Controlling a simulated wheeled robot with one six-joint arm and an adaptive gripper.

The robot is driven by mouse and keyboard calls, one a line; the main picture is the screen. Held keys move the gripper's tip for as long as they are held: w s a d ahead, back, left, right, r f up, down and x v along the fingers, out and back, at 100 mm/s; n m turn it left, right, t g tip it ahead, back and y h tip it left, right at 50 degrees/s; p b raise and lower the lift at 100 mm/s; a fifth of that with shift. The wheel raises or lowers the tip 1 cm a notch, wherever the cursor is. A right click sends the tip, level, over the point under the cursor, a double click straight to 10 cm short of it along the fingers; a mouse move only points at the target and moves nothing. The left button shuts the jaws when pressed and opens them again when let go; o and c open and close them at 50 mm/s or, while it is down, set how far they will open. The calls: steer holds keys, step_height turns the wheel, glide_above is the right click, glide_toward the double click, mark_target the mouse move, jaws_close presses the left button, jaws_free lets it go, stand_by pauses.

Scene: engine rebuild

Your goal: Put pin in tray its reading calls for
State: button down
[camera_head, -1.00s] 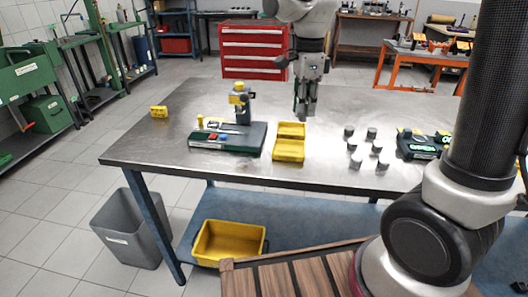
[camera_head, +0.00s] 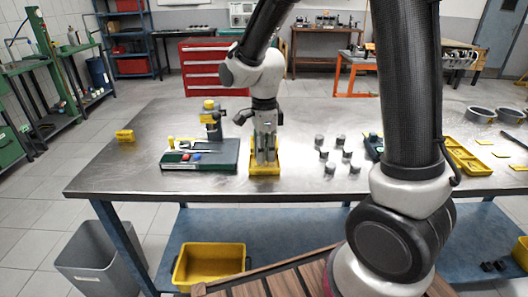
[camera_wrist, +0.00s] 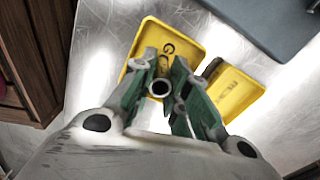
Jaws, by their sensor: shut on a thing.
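My gripper (camera_wrist: 160,84) is shut on a pin (camera_wrist: 160,88), a small hollow metal cylinder seen end-on between the fingers in the wrist view. Beneath it lies a yellow tray (camera_wrist: 187,40) with partly hidden lettering that seems to begin "GO". A second yellow tray (camera_wrist: 240,88) lies beside it to the right, its lettering too small to read surely. In the head view my gripper (camera_head: 265,152) hangs low at the trays and hides much of them; the near yellow tray (camera_head: 264,170) shows below it. I cannot tell whether the pin touches the tray.
A dark green-based gauge station (camera_head: 222,152) with a yellow-topped stand (camera_head: 211,118) is just left of the trays. Several dark-topped metal cylinders (camera_head: 329,168) stand to the right. A small yellow block (camera_head: 125,136) sits at the table's left. Bare metal table (camera_head: 130,170) lies in front.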

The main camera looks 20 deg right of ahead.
steer(key=c, duration=1.4)
jaws_free()
steer(key=shift+f, duration=0.1)
step_height(320, 180, up, 12)
steer(key=f, duration=0.1)
steer(key=s+d+r+n+t, duration=0.1)
steer(key=s+d+r+n, duration=0.1)
steer(key=s+d+n, duration=0.3)
steer(key=s+d+r+n+t, duration=0.2)
steer(key=s+d+n, duration=0.3)
steer(key=s+n, duration=0.2)
steer(key=s+d+r+n+t, duration=0.1)
steer(key=s+d+n, duration=0.4)
steer(key=s+n, duration=0.2)
steer(key=shift+s+d+r, duration=0.1)
steer(key=shift+d+r, duration=0.05)
steer(key=shift+r, duration=0.25)
